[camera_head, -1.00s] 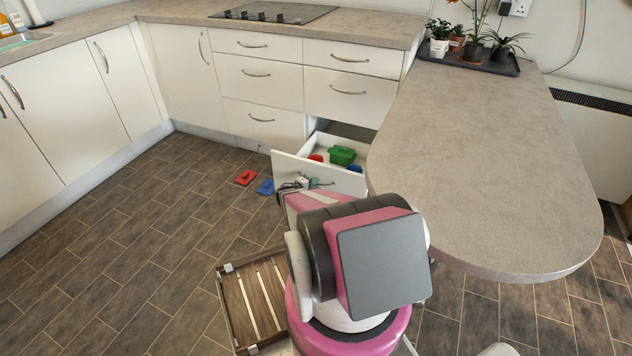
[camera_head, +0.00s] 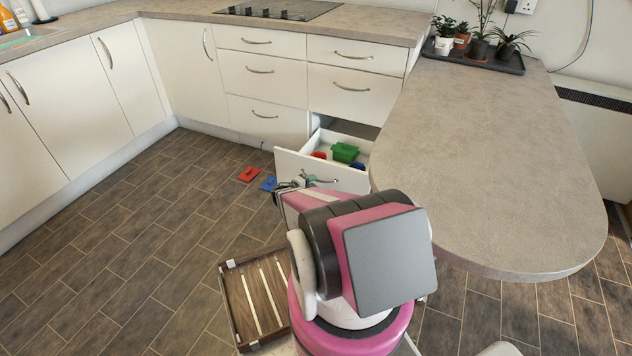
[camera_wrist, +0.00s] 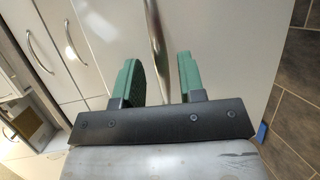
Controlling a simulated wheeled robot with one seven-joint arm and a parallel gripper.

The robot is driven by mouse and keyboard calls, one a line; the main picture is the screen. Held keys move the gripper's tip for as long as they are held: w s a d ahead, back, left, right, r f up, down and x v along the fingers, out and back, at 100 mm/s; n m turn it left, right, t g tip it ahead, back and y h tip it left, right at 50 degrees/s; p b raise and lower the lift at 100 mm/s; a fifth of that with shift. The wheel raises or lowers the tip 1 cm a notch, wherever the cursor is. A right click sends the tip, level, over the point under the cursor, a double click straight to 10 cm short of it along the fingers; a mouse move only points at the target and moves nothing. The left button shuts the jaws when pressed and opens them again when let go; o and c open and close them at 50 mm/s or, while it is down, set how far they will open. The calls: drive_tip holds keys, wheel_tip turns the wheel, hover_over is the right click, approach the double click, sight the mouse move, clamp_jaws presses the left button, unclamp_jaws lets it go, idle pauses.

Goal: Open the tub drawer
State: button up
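The tub drawer (camera_head: 348,182) is the bottom drawer of the right-hand stack and stands pulled out. Inside it are a green tub (camera_head: 345,152), a red piece (camera_head: 319,155) and a blue piece (camera_head: 357,165), partly hidden by the drawer front. My gripper (camera_head: 306,182) is at the outer face of the drawer front, by its handle. In the wrist view, the metal handle (camera_wrist: 156,35) runs between my gripper's two green fingers (camera_wrist: 158,60). The fingers are apart, with a visible gap on both sides of the handle.
A red lid (camera_head: 249,173) and a blue lid (camera_head: 269,183) lie on the floor left of the drawer. A slatted wooden crate (camera_head: 228,300) stands beside my base. The rounded counter (camera_head: 490,170) is close on the right. The floor at left is clear.

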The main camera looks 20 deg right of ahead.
drive_tip(key=v, duration=0.7)
drive_tip(key=shift+a+r, duration=0.1)
drive_tip(key=shift+a, duration=0.05)
